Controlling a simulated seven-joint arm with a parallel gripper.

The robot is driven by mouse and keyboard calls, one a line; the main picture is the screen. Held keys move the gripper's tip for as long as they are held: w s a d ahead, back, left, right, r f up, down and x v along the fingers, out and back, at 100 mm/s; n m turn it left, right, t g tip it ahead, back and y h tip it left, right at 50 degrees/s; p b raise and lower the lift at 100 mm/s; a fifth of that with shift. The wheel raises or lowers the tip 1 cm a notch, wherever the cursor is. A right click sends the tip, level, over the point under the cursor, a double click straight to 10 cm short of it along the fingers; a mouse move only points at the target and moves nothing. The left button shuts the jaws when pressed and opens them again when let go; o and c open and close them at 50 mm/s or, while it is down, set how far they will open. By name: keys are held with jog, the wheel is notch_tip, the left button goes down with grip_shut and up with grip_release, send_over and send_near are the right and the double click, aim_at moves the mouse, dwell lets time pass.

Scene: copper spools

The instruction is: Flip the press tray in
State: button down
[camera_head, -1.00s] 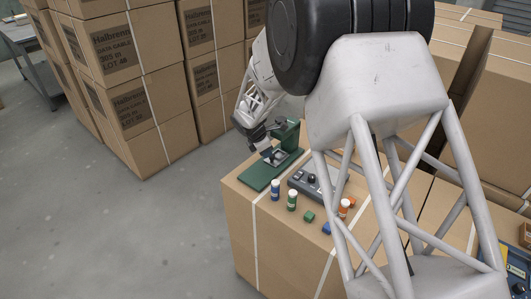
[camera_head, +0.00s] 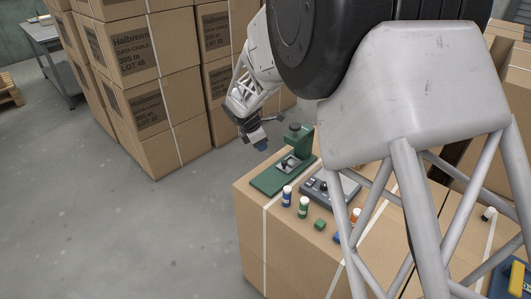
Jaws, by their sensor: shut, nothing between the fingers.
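A green press (camera_head: 300,140) stands on a green base plate (camera_head: 268,181) on the top left corner of a carton. Its small grey tray (camera_head: 290,164) with a dark middle lies on the base, close to the foot of the upright; I cannot tell whether it is fully in. My arm hides part of the carton on the right.
A grey box with a dark knob (camera_head: 325,186) sits right of the press. Blue (camera_head: 287,196) and green (camera_head: 303,207) capped spools and a green block (camera_head: 320,224) stand in front. Stacked cartons (camera_head: 150,95) rise behind; floor at left is free.

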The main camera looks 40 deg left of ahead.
jog(key=shift+v, duration=0.8)
jog(key=shift+s, duration=0.1)
jog(key=shift+s+d, duration=0.15)
jog(key=shift+s, duration=0.5)
jog(key=shift+f, duration=0.15)
send_near(281, 169)
jog(key=f, duration=0.1)
jog(key=s+f, duration=0.1)
jog(key=s+a+f, duration=0.1)
jog(key=f, duration=0.1)
jog(key=shift+w+d, duration=0.2)
jog(key=shift+w, duration=0.25)
jog(key=shift+w+d, duration=0.2)
jog(key=shift+w, duration=0.25)
jog(key=shift+w+d, duration=0.25)
jog(key=shift+w, duration=0.2)
jog(key=shift+w+d, duration=0.2)
jog(key=shift+w, duration=0.25)
